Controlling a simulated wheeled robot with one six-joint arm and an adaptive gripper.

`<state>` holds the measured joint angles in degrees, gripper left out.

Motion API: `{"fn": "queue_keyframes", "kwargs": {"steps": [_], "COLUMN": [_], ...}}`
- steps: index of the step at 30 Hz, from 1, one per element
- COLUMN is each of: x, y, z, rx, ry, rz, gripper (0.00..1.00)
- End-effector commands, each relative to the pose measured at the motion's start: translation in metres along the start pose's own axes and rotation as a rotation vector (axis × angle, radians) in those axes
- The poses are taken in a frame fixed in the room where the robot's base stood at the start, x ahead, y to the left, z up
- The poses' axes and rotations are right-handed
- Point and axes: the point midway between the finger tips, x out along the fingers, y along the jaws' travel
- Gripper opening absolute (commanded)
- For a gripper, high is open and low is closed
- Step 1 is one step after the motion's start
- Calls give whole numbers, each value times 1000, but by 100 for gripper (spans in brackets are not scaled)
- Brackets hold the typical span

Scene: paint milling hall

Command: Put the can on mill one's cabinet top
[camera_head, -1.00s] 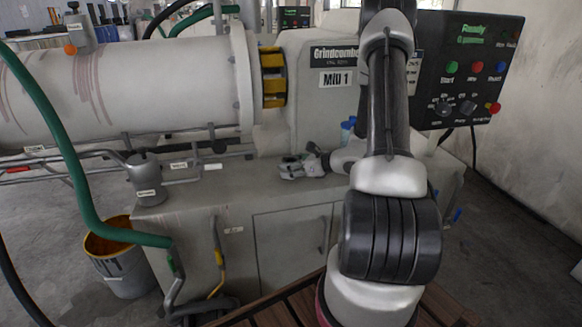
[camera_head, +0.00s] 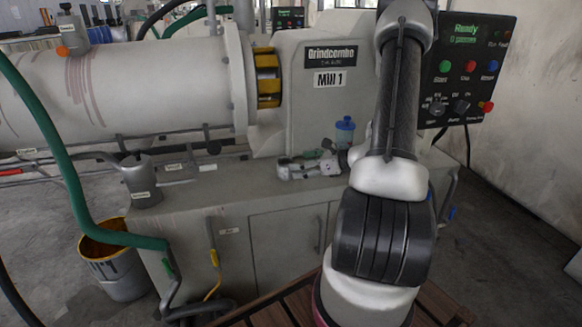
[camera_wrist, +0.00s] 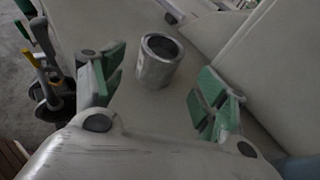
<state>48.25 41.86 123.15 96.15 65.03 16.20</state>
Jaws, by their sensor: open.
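The can (camera_wrist: 157,62) is an open-topped metal cylinder with a dark inside. In the wrist view it stands upright on a grey surface that looks like the cabinet top (camera_head: 215,188) of Mill 1. My gripper (camera_wrist: 158,92) is open and empty, with green-padded fingers to the left and right of the can. The can shows between and slightly beyond the fingers, with a gap on both sides. In the head view my gripper (camera_head: 300,168) is low over the cabinet top, left of my arm.
Mill 1's housing (camera_head: 335,85) rises behind the cabinet top. A blue-topped container (camera_head: 345,131) stands near my gripper. The control panel (camera_head: 470,72) is at right. A grey pot (camera_head: 141,181) and green hose (camera_head: 60,150) are at left. The cabinet top between pot and gripper is clear.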

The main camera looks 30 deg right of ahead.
Motion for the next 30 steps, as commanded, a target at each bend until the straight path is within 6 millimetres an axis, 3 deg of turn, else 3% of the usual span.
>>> {"fn": "queue_keyframes", "kwargs": {"steps": [6, 11, 14, 17, 21, 24, 30], "x": [-37, -46, -48, -56, -85, -115, -179], "y": [0, 9, 39, 88, 158, 195, 227], "z": [0, 9, 34, 67, 98, 110, 125], "rx": [0, -42, -179, -416, -821, -1119, -1734], "ry": [0, 8, 34, 79, 153, 204, 311], "rz": [-2, 32, 132, 296, 550, 709, 950], "gripper": [73, 73, 73, 73, 73, 73, 73]}}
